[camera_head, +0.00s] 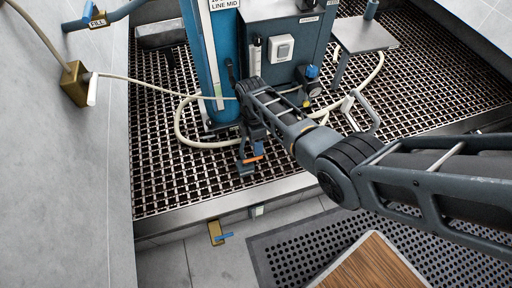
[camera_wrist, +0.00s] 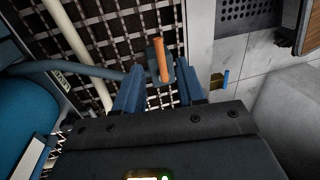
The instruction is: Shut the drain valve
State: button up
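A lever with an orange grip (camera_head: 252,160) sits low at the foot of the blue column, above the grating; I take it for the drain valve handle. In the head view my gripper (camera_head: 246,150) is partly hidden by my arm.
The blue column (camera_head: 205,60) and grey control box (camera_head: 285,45) stand behind. A pale hose (camera_head: 180,125) curls over the grating (camera_head: 165,170). A brass fitting with a blue lever (camera_head: 215,232) is below the front edge. A FILL pipe (camera_head: 125,12) is upper left.

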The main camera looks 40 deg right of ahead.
jog(key=shift+w+d+r+p, duration=0.15)
jog(key=shift+r+p, duration=0.1)
jog(key=shift+r, duration=0.6)
jog(key=shift+w+a+r+p, duration=0.1)
jog(key=shift+w+r+p, duration=0.1)
jog(key=shift+r, duration=0.6)
